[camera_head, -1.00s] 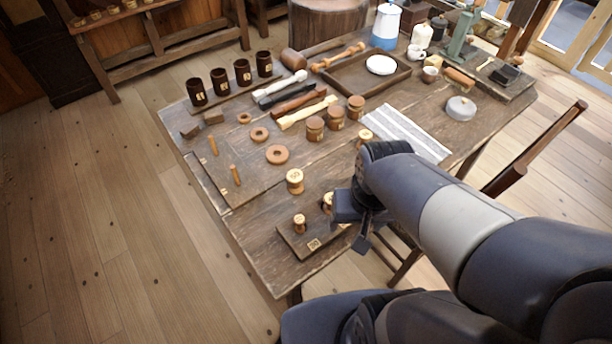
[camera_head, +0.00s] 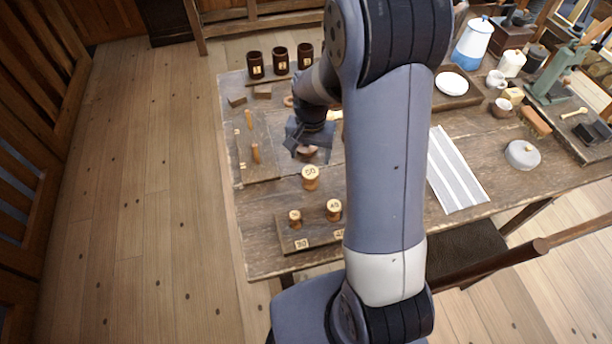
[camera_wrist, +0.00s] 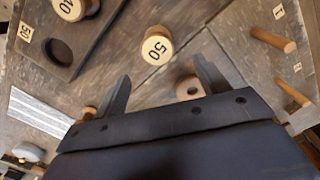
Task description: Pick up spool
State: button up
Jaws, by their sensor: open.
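A pale wooden spool marked 50 (camera_head: 310,177) stands upright on the bare table, behind a dark board (camera_head: 284,240). Two smaller spools, a left one (camera_head: 295,216) and a right one (camera_head: 334,209), stand on that board. My gripper (camera_head: 308,143) is just behind the 50 spool, above the table. In the wrist view, the 50 spool (camera_wrist: 157,47) shows ahead of the open, empty jaws (camera_wrist: 162,72), roughly between them and not touched. The wrist view also shows the board with a spool marked 40 and an empty round hole (camera_wrist: 59,52) beside a 50 label.
Two wooden pegs (camera_head: 255,152) stand on a board to the left. Dark cups (camera_head: 281,61) line the back. My arm hides the table's middle.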

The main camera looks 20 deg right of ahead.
aim_at(310, 172)
jog(key=shift+s+f+p, duration=0.15)
jog(key=shift+f+p, duration=0.2)
jog(key=shift+f, duration=2.15)
jog(key=shift+s+f+p, duration=0.15)
jog(key=shift+f+p, duration=0.15)
jog(key=shift+f, duration=2.2)
jog(key=shift+c, duration=0.4)
jog(key=c, duration=1)
